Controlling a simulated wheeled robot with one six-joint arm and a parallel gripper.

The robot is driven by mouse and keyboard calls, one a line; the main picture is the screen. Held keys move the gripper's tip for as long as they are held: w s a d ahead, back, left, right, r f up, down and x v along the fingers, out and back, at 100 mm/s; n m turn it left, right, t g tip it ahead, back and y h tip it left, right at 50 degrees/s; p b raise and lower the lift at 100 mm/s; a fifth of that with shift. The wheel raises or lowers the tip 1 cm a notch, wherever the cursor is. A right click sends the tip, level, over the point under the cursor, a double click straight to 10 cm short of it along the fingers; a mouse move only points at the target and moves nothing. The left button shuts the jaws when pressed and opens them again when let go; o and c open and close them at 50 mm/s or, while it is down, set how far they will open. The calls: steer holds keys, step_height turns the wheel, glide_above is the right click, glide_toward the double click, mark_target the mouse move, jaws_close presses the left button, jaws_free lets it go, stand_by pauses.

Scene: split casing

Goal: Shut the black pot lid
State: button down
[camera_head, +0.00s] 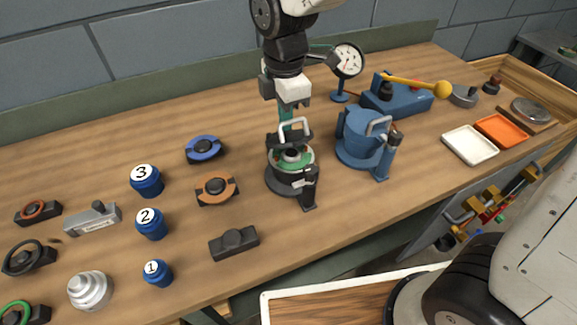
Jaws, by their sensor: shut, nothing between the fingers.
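The black pot (286,184) stands near the middle of the bench. Its inside shows from above, with a green ring and a grey-and-black round part in the centre. A black piece with a pale loop handle (294,127) rises at the pot's back edge; it looks like the lid standing open, but its outline is partly unclear. A black latch post (309,190) stands at the pot's front right. My gripper (293,100) is shut and empty, pointing down just above the loop handle. Whether it touches the handle or a green part behind it, I cannot tell.
A blue pot (358,139) with a loop handle stands close to the right. A gauge (348,61) and a blue lever box (398,101) are behind it. An orange-and-black knob (217,190) and a dark block (234,243) lie to the left, with bare bench between.

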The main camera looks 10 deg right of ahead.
mark_target(286, 134)
steer(key=shift+f, duration=0.1)
stand_by(0.3)
steer(key=shift+f, duration=1.8)
steer(key=shift+r, duration=3.55)
